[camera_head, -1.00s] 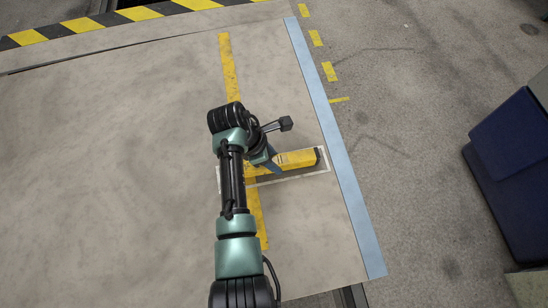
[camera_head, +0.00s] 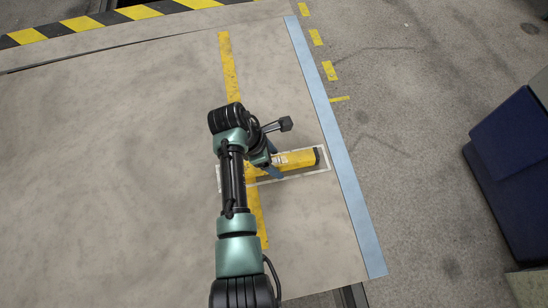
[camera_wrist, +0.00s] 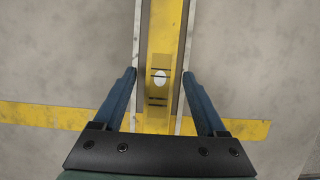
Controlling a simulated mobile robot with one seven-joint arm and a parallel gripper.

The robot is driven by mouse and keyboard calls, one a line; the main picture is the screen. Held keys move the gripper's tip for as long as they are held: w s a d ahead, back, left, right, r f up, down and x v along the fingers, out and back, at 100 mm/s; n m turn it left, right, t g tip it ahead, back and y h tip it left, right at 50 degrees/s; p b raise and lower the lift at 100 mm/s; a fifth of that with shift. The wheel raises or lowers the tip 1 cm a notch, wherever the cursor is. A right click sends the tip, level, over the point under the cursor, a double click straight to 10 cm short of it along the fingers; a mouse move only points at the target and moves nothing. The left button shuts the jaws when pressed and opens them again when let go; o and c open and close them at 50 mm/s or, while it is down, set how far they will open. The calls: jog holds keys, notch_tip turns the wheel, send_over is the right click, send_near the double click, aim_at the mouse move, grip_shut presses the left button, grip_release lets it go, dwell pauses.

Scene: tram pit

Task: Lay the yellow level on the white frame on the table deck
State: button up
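The yellow level (camera_head: 298,158) lies on the table deck (camera_head: 130,150), inside the outline of the white frame (camera_head: 300,177). In the wrist view the level (camera_wrist: 160,50) runs lengthwise between the frame's two white long sides (camera_wrist: 190,50), with its pale round vial near the middle. My gripper (camera_head: 275,168) is over the level's left part. In the wrist view my gripper (camera_wrist: 159,76) is open, with one blue finger on each side of the level and a gap to both. My arm hides the level's left end in the head view.
A yellow stripe (camera_head: 229,65) crosses the deck under my arm. A light blue strip (camera_head: 345,180) marks the deck's right edge, close to the frame's right end. A dark blue seat-like block (camera_head: 515,165) stands on the floor at right. The deck's left is clear.

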jog(key=v, duration=1.3)
dwell(0.4)
